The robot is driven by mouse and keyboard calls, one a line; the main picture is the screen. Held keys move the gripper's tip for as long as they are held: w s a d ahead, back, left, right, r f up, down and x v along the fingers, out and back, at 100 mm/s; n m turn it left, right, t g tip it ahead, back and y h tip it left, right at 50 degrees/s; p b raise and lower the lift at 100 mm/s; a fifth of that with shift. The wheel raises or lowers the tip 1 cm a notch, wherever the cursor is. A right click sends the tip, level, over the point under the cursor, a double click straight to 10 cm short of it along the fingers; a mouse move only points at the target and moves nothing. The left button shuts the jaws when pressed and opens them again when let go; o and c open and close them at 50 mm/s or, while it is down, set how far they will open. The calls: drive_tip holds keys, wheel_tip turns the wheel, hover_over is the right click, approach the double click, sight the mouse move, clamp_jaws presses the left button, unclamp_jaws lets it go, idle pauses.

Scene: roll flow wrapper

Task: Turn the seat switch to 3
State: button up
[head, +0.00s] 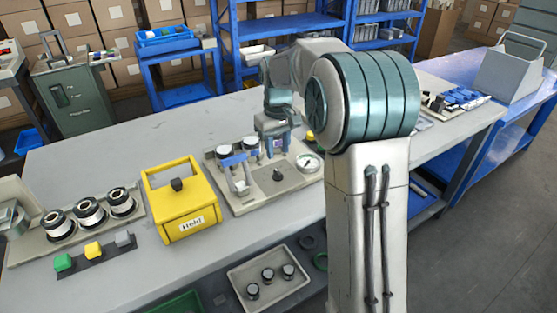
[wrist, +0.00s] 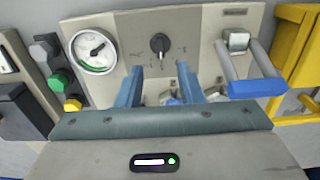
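The seat switch appears to be the black rotary knob (wrist: 159,44) on a beige panel (wrist: 200,25); it also shows in the head view (head: 278,175). Its grip bar stands roughly upright in the wrist view. The small marks around it are too small to read, so I cannot tell its position. My gripper (wrist: 160,68) has two blue fingers spread apart with nothing seen between the tips. The fingertips appear just below the knob in the wrist view, apart from it. In the head view my gripper (head: 271,146) is over the back part of the panel, behind the knob.
A round gauge (wrist: 95,50) and a blue-handled lever (wrist: 256,88) flank the knob. The yellow box (head: 185,203) stands left of the panel in the head view. Green and yellow buttons (wrist: 58,82) show left in the wrist view.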

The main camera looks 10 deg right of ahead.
wheel_tip(320, 180, up, 6)
drive_tip(key=shift+r+p, duration=0.2)
drive_tip(key=shift+p, duration=0.1)
